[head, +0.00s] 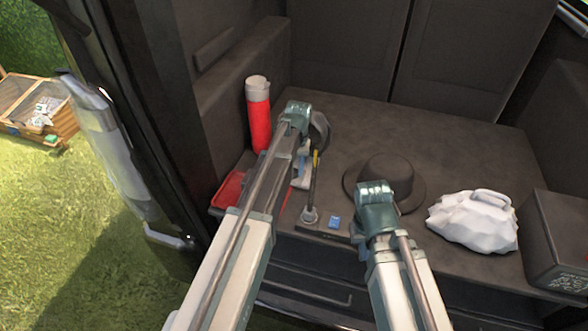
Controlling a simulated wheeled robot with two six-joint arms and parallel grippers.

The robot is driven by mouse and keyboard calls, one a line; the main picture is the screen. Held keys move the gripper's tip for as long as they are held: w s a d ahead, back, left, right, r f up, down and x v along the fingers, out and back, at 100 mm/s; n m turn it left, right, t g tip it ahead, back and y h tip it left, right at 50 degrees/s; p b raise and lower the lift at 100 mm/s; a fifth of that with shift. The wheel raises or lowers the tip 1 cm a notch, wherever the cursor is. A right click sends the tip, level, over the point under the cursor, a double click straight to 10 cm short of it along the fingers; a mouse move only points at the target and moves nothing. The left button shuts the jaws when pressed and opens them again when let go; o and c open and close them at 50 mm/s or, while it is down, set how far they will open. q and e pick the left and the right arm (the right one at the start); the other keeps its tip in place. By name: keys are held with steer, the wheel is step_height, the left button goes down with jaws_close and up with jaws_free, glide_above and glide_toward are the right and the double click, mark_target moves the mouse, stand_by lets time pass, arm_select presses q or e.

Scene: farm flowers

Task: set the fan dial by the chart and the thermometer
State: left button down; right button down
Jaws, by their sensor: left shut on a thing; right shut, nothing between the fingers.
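I cannot make out a fan dial, a chart or a thermometer in the head view. My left gripper (302,172) is over the dark deck, right of a red bottle, with its fingers partly hidden by my own arm. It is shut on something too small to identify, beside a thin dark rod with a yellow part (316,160). The rod runs down to a small round grey base (310,215), with a blue square (333,222) to its right. My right gripper (364,250) is shut and empty near the deck's front edge, in front of the hat; its fingers are mostly hidden.
The red bottle (259,118) with a grey lid stands at the back left. A red tray (228,190) lies at the front left. A dark hat (388,178), a white bag (472,222) and a dark box (560,240) occupy the right. The deck behind the hat is clear.

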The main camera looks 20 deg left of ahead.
arm_select(q)
steer(key=m, duration=0.4)
steer(key=shift+a+m, duration=0.1)
steer(key=shift+m, duration=1.9)
steer(key=shift+c, duration=2.3)
jaws_free()
steer(key=shift+r, duration=0.1)
